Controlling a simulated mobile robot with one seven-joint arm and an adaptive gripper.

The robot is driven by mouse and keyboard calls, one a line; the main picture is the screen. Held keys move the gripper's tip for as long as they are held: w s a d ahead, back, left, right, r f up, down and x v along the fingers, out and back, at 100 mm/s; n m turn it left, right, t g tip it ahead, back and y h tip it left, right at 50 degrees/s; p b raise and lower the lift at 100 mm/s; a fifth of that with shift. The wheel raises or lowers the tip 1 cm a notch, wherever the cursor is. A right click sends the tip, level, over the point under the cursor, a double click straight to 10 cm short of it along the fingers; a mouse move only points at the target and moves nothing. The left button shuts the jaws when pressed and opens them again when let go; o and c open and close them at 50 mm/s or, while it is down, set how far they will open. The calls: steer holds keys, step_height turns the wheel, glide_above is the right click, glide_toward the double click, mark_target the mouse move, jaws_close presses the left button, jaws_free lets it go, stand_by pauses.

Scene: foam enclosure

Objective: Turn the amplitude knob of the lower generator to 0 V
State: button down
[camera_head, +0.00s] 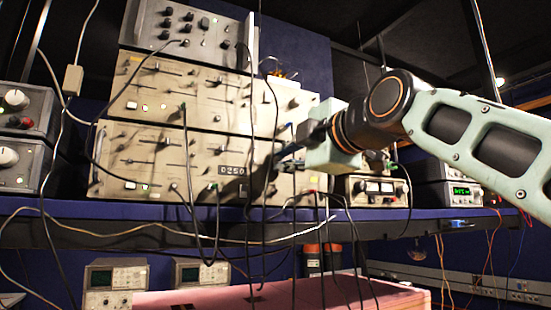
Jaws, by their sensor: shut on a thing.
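The lower generator (140,168) is the bottom beige unit in the stack on the blue shelf. Its front carries slide controls, sockets and a small counter (233,170) that seems to read 0250. My gripper (283,156) reaches in from the right to the right part of this front panel. It is shut on a control there, which I take to be the amplitude knob. The gripper and its shadow hide the knob, so its pointer and setting cannot be read.
Above are a similar beige generator (205,88) and a grey unit (180,28). Black cables (250,110) hang in front of the panels, some close to my gripper. A smaller instrument (372,190) stands right of the stack. A pink surface (380,297) lies below.

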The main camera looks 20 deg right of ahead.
steer(key=shift+n, duration=1.5)
steer(key=c, duration=1.9)
jaws_free()
steer(key=s, duration=1.2)
steer(key=shift+d, duration=0.2)
